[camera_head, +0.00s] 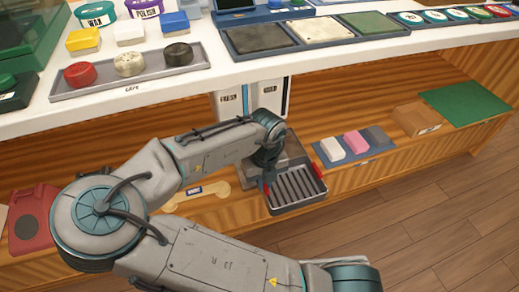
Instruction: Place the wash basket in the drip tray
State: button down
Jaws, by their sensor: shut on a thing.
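The wash basket (297,193) looks like a dark grey, shallow rectangular basket with a slatted floor. My gripper (293,178) has red fingertips, one at the basket's left side and one at its right side, and is shut on it. The basket is at the front of the lower wooden shelf, slightly turned. A grey flat piece (293,147) behind it, mostly hidden by my gripper, appears to be the drip tray. I cannot tell whether the basket is above it, touching it or in front of it.
A blue mat (376,150) with white, pink and dark blocks lies just right of the basket. A brown box (415,118) and green mat (468,102) are farther right. The white counter (330,70) overhangs the shelf.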

jog(key=shift+w+a+f+b, duration=0.55)
jog(key=shift+w+a+b, duration=0.3)
jog(key=shift+w, duration=1.8)
jog(key=shift+w+a+f+b, duration=0.65)
jog(key=shift+w+b, duration=0.35)
jog(key=shift+w, duration=1.65)
jog(key=shift+w+a+f+b, duration=0.5)
jog(key=shift+w+a+b, duration=0.35)
jog(key=shift+w, duration=1.8)
jog(key=shift+f, duration=0.2)
jog(key=c, duration=1.5)
grip_release()
jog(key=shift+r+p, duration=1.6)
jog(key=shift+r, duration=2.35)
jog(key=shift+f, duration=0.1)
